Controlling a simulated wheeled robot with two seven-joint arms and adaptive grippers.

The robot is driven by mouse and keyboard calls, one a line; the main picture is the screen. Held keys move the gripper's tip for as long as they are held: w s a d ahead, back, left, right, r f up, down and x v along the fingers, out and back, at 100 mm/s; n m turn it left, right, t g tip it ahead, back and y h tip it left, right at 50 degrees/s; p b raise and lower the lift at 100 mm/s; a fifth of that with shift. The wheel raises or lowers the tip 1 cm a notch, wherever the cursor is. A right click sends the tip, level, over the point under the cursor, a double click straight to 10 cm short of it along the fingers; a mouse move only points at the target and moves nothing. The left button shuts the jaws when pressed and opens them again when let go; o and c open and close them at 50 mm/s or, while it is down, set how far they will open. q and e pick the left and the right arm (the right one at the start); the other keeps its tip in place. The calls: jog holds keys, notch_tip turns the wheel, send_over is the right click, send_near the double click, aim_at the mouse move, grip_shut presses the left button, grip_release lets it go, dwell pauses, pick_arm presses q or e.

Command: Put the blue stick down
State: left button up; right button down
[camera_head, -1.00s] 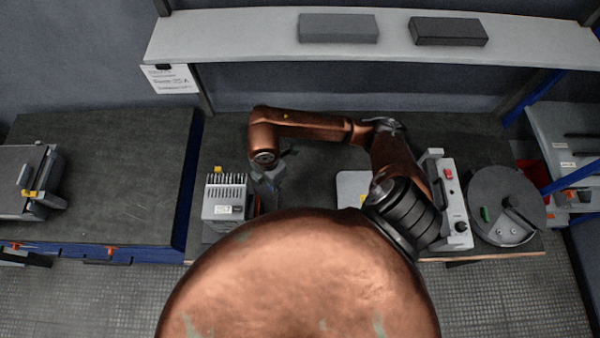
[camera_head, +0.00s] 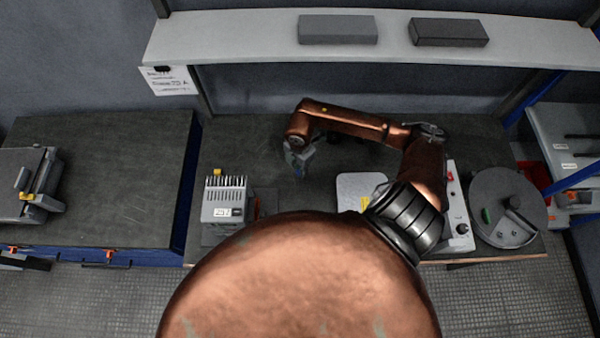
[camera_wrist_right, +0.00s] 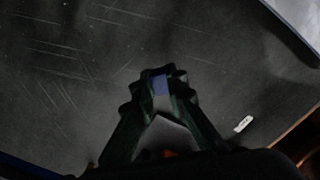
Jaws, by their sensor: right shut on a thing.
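My right gripper (camera_head: 299,168) hangs over the dark bench top, to the right of the grey capacitor box. In the right wrist view, its two dark fingers (camera_wrist_right: 160,86) are closed together on the blue stick (camera_wrist_right: 160,85). Only a small blue end of the stick shows between the fingertips; the rest is hidden by them. The dark, scratched bench surface (camera_wrist_right: 60,50) lies below, and I cannot tell whether the stick touches it. My left gripper is not in view.
The grey finned box (camera_head: 223,200) stands left of my gripper. A pale plate (camera_head: 355,187), a panel with a red switch (camera_head: 457,205) and a round grey disc (camera_head: 507,205) are to the right. A shelf (camera_head: 260,38) spans the back. The bench behind the box is clear.

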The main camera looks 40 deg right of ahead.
jog(key=shift+f, duration=1.55)
jog(key=shift+f+b, duration=0.3)
jog(key=shift+f, duration=0.3)
jog(key=c, duration=1.9)
grip_release()
jog(key=shift+c, duration=0.2)
notch_tip(320, 180, up, 13)
jog(key=shift+f+p, duration=0.1)
jog(key=shift+p, duration=0.55)
jog(key=shift+r, duration=0.25)
